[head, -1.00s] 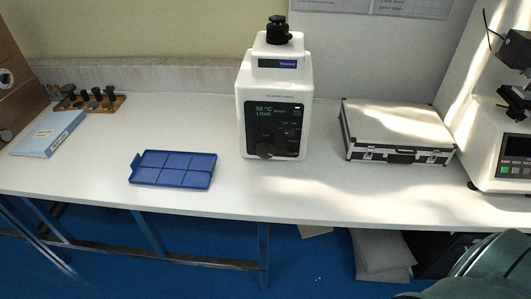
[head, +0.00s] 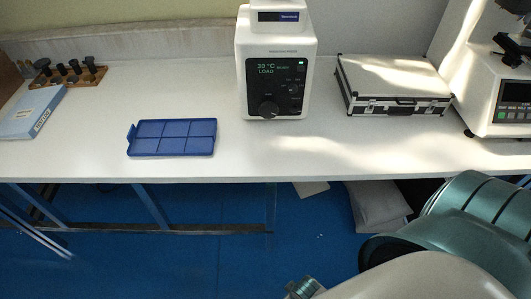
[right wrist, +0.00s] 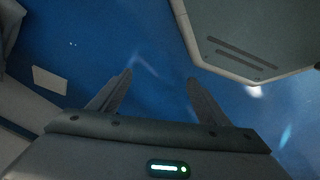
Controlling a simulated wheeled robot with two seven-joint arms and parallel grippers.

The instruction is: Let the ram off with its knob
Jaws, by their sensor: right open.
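A white tester (head: 276,40) with a black front panel stands at the back middle of the bench. Its display (head: 273,67) reads 30 °C and LOAD. A round dark knob (head: 268,109) sits low on that panel. The top of the tester is cut off by the picture edge, and I cannot make out a ram. My right arm comes in at the lower right of the head view, in front of the bench and well away from the knob. In the right wrist view my right gripper (right wrist: 160,77) is open and empty above the blue floor. My left gripper is out of view.
A blue compartment tray (head: 172,138) lies left of the tester. A silver case (head: 393,84) lies to its right, and another instrument (head: 500,90) stands at the far right. A rack of dark pieces (head: 68,74) and a blue-white box (head: 30,113) are at left. The bench front (head: 270,160) is clear.

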